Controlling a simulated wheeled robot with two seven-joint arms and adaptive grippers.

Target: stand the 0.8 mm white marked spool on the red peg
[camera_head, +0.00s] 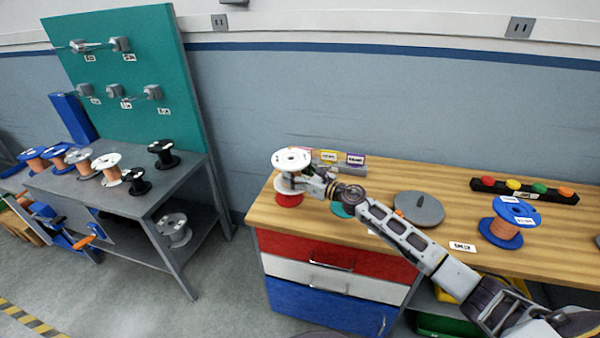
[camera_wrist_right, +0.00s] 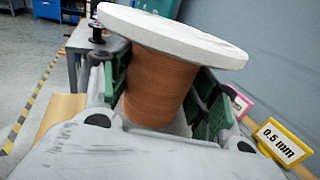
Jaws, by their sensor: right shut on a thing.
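My right gripper (camera_head: 296,178) is shut on a white spool (camera_head: 291,159) at the left end of the wooden bench. In the right wrist view the spool (camera_wrist_right: 155,70) shows white flanges and copper-coloured wire, with the gripper's green-lined fingers (camera_wrist_right: 160,95) on both sides. No size mark is legible on it. A red round base (camera_head: 289,199) lies directly below the spool; its peg is hidden. I cannot tell whether the spool's lower flange touches the base. My left gripper is not in view.
Pink, yellow (camera_head: 328,157) and purple (camera_head: 355,160) signs stand behind; the yellow one reads 0.5 mm in the wrist view (camera_wrist_right: 283,142). A teal base (camera_head: 340,211), a grey disc (camera_head: 419,209) and a blue spool (camera_head: 507,222) are rightward. Several spools stand on the left table (camera_head: 150,190).

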